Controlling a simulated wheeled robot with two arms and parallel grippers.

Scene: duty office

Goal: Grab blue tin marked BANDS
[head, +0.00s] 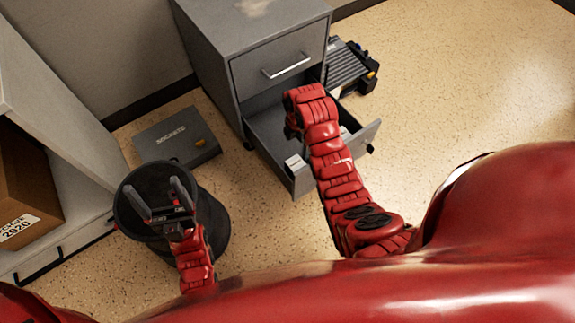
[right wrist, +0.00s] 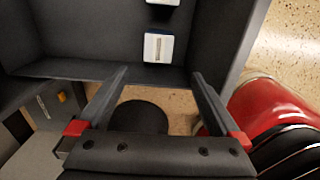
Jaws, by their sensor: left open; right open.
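No tin marked BANDS can be made out in either view. The open lower drawer (head: 299,183) of the grey cabinet holds small pale boxes, one at its left front corner (head: 294,162). In the right wrist view a white box with a bluish edge (right wrist: 158,47) lies in the drawer, with part of another pale box (right wrist: 163,3) above it; no label is readable. My right gripper (right wrist: 160,73) is open and empty, its fingertips near the drawer wall; my arm hides it in the head view. My left gripper (head: 166,200) is open and empty above the black bin.
A black bin (head: 130,222) stands on the floor at left. A dark grey flat case (head: 170,138) lies beside the cabinet (head: 235,45). Another dark case (head: 348,66) lies right of it. A shelf with a brown box (head: 25,190) is at far left. Floor at right is clear.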

